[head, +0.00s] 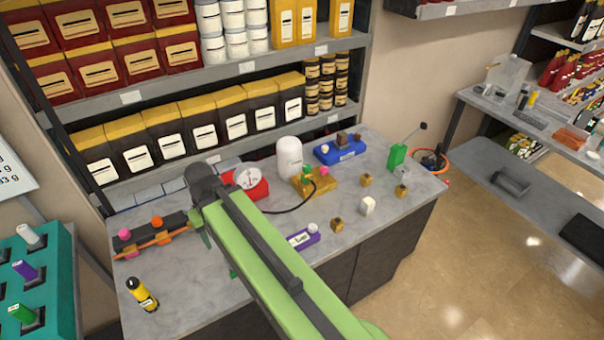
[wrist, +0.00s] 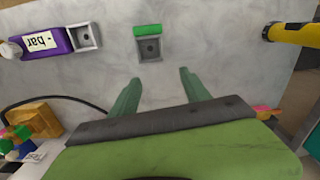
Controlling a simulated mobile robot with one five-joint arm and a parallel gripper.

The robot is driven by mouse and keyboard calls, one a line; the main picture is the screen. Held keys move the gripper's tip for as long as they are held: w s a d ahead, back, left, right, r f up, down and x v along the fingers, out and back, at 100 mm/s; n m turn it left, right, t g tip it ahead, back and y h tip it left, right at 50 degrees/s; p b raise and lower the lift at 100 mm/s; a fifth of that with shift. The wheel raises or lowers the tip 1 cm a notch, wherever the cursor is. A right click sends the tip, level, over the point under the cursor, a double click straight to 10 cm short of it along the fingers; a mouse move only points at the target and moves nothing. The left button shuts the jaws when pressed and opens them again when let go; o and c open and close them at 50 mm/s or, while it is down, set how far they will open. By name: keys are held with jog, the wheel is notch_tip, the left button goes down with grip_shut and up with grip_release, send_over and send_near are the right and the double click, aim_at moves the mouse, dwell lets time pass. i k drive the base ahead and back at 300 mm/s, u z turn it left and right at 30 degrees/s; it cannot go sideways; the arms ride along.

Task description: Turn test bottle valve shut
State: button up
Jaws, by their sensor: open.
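A white bottle (head: 290,157) stands upright on the bench. A yellow block (head: 316,184) in front of it carries a green part (head: 307,170) and a pink knob (head: 324,170). A black hose (head: 292,208) runs to this block. What seems to be the same block (wrist: 36,118) shows at the left of the wrist view; I cannot tell the valve's position. My gripper (wrist: 157,76) is open and empty, pointing at bare bench, well apart from that block. In the head view my arm hides most of it.
A manifold with a pink knob (head: 124,233) and an orange knob (head: 156,222) lies at left. A grey-and-green socket (wrist: 149,45) is ahead of my fingers.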

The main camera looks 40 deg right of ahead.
aim_at(323, 169)
jog(key=z, duration=0.4)
jog(key=k, duration=1.2)
jog(key=z, duration=0.85)
jog(key=i, duration=1.5)
jog(key=u, duration=0.45)
